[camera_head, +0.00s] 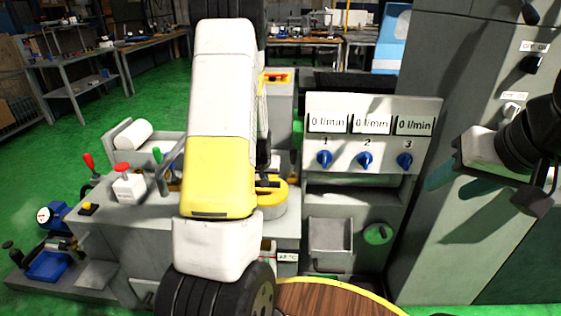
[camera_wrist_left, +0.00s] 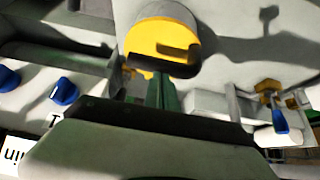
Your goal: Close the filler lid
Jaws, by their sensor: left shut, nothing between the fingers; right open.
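A yellow cap with a dark slot, which looks like the filler lid (camera_head: 274,190), sits on a grey round neck on the machine, partly hidden behind my left arm in the head view. In the left wrist view the yellow lid (camera_wrist_left: 158,38) is at top centre. My left gripper (camera_wrist_left: 162,88) is shut and empty, its fingers pointing toward the yellow part; whether they touch it I cannot tell. The left gripper is hidden in the head view. I cannot tell the lid's angle. My right gripper (camera_head: 456,184) is open and empty at the right, before the grey cabinet.
A panel with three blue knobs (camera_head: 364,160) and flow displays stands right of the lid. A red button box (camera_head: 128,184) and levers are at the left. A tall grey cabinet (camera_head: 440,80) stands at the right. A round wooden top (camera_head: 335,300) is in front.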

